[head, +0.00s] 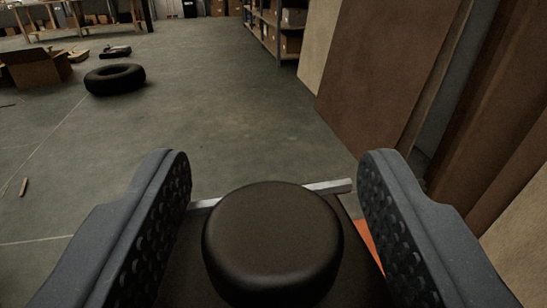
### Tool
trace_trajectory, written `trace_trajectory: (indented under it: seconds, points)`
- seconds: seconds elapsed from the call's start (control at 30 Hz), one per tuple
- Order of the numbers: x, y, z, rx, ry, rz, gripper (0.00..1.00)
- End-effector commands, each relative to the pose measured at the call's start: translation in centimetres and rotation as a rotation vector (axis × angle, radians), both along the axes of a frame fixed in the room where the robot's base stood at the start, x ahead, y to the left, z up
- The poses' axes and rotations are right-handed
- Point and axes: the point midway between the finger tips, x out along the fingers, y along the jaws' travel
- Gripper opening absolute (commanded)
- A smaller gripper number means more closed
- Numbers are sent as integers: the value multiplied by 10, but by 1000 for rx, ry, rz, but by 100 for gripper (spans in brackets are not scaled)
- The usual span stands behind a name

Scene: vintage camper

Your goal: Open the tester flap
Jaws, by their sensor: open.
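My gripper (272,190) is open, its two dark grey fingers with studded inner pads spread at the left and right of the lower picture. Between the fingers is a smooth, rounded black object (272,240), with no visible contact with either pad. A pale metal bar (330,187) shows behind it, its middle hidden by the black object. A dark surface lies under both, with an orange patch (369,245) beside the right finger. I cannot make out a tester flap in this view.
Brown boards (375,70) lean along the right side. A black tyre (115,79) lies on the floor at the upper left, near an open cardboard box (38,68). Shelving (278,30) stands at the back. The middle of the concrete floor (220,110) is clear.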

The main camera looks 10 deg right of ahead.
Motion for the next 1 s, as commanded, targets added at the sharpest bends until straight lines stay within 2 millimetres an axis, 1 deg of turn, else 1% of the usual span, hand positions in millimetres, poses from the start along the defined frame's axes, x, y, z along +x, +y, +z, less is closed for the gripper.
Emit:
trace_trajectory:
  seconds: [0.33,0.37,0.4,0.47,0.5,0.53,0.8,0.87,1.0]
  points:
    - [2,0,0,0,0,0,52]
    - [2,0,0,0,0,0,44]
    - [2,0,0,0,-1,0,33]
    - [2,0,0,0,-1,0,16]
    - [2,0,0,0,-1,0,5]
    - [2,0,0,0,-1,0,0]
    - [3,4,3,-1,15,4,0]
    - [3,7,5,-2,27,8,0]
    - [6,19,9,-7,76,24,0]
